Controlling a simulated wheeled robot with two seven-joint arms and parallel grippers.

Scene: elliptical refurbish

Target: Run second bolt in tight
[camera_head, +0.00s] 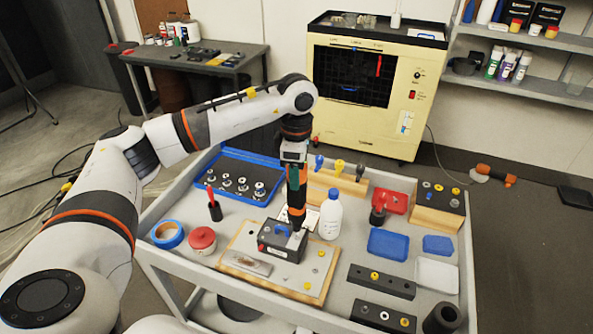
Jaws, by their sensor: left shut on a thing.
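My left gripper (294,162) is above the middle of the cart, shut on an upright green and orange driver tool (297,197). The tool's lower end points down at the right part of a dark grey block (269,238) with a blue piece (283,230) on its top. The block sits on a wooden board (243,240). A light bolt head or washer (281,254) shows on the block's front. The contact between tool and bolt is too small to make out. My right gripper is out of view.
A white bottle (330,216) stands close right of the tool. A blue tray (222,181) lies behind left, with a red jar (202,239) and blue tape roll (168,234) at left. Blue boxes (388,245) and dark bolt blocks (382,282) fill the right side.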

